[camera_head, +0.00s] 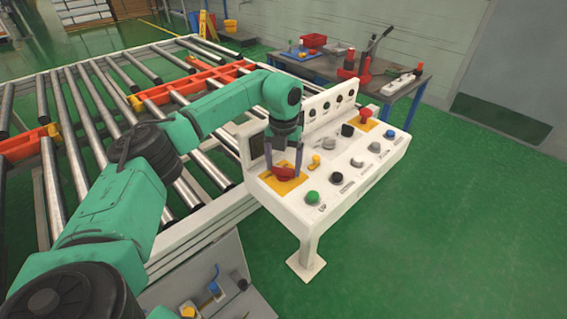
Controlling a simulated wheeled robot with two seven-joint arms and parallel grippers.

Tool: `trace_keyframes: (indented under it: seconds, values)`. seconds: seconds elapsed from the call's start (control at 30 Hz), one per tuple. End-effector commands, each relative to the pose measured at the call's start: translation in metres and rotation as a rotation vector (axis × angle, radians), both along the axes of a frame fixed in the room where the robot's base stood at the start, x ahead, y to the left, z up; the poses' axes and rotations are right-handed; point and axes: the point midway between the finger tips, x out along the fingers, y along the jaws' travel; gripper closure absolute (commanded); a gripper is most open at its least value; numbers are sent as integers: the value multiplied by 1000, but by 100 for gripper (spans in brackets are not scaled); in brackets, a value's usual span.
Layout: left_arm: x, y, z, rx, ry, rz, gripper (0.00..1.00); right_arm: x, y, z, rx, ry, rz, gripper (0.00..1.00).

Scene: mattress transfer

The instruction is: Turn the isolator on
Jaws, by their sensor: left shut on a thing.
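A white control console (335,195) on a single visible leg stands in the middle of the head view. On its left end is a red isolator knob (285,174) on a yellow plate (286,187). My left gripper (284,170) points down over this plate, with its two fingers on either side of the red knob, shut on it. The fingers partly hide the knob, and its exact angle is hard to tell. My right gripper is not in view.
The console also carries a green button (312,197), a yellow switch (315,161), several other knobs and a second red knob (367,114). A roller conveyor (75,150) lies behind and left. A workbench (400,88) with tools stands behind. The green floor at right is clear.

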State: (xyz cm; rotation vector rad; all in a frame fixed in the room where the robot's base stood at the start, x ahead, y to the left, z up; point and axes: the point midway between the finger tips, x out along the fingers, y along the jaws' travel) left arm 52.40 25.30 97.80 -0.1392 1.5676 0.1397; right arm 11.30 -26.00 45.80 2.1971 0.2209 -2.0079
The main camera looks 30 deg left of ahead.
Motion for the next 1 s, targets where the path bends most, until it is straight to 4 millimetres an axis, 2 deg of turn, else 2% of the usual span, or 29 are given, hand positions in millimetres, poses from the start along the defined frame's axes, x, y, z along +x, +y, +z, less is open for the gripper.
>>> trace_keyframes:
  seconds: [1.0]
  values:
    - [1,0,3,-1,-6,-955,71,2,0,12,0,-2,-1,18]
